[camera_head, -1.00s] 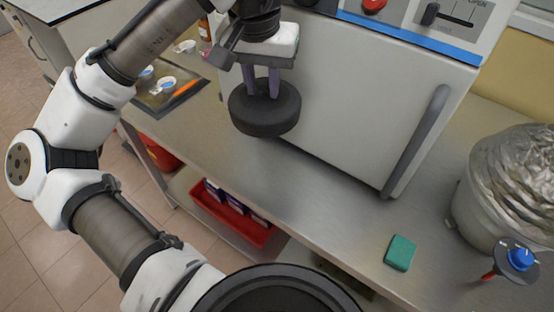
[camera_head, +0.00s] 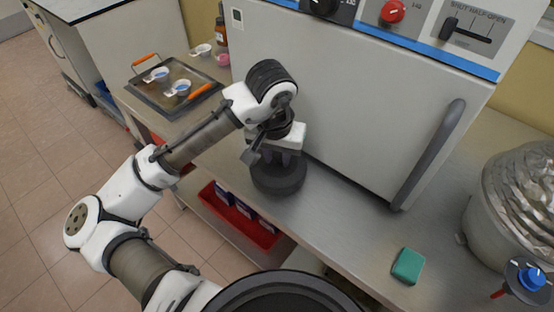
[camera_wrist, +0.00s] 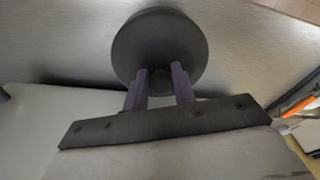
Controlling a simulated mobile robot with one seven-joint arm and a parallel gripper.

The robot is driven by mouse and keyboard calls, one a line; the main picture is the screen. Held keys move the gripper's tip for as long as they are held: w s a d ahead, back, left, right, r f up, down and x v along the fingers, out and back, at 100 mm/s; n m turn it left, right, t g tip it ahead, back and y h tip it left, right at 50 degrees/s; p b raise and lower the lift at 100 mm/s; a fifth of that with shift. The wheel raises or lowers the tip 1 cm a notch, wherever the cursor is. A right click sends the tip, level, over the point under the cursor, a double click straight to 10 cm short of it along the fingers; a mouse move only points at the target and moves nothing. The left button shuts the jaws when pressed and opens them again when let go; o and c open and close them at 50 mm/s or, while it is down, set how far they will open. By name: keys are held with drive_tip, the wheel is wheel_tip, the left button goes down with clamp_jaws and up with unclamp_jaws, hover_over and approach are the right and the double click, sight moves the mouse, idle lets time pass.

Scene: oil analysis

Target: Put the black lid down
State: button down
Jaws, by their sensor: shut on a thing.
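The black lid (camera_head: 278,177) is a round dark disc at the metal counter, in front of the large grey oven-like cabinet. It lies low, at or very near the counter top; I cannot tell whether it touches. My gripper (camera_head: 283,158) points down over the lid's middle. In the wrist view the purple fingers of my gripper (camera_wrist: 159,78) are shut on the small knob at the centre of the lid (camera_wrist: 160,40). The fingertips are partly hidden by my wrist in the head view.
The cabinet door (camera_head: 340,110) with its grey handle rises behind the lid. A tray (camera_head: 165,92) with small cups and orange handles is at the back left. A green sponge (camera_head: 408,266) and a foil-topped vessel (camera_head: 515,200) are at the right. Bare counter (camera_head: 345,215) lies between.

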sight(278, 163)
drive_tip(key=shift+f, duration=1.15)
drive_tip(key=shift+f, duration=0.1)
drive_tip(key=shift+f, duration=0.15)
drive_tip(key=c, duration=1.1)
unclamp_jaws()
drive_tip(key=shift+c, duration=0.2)
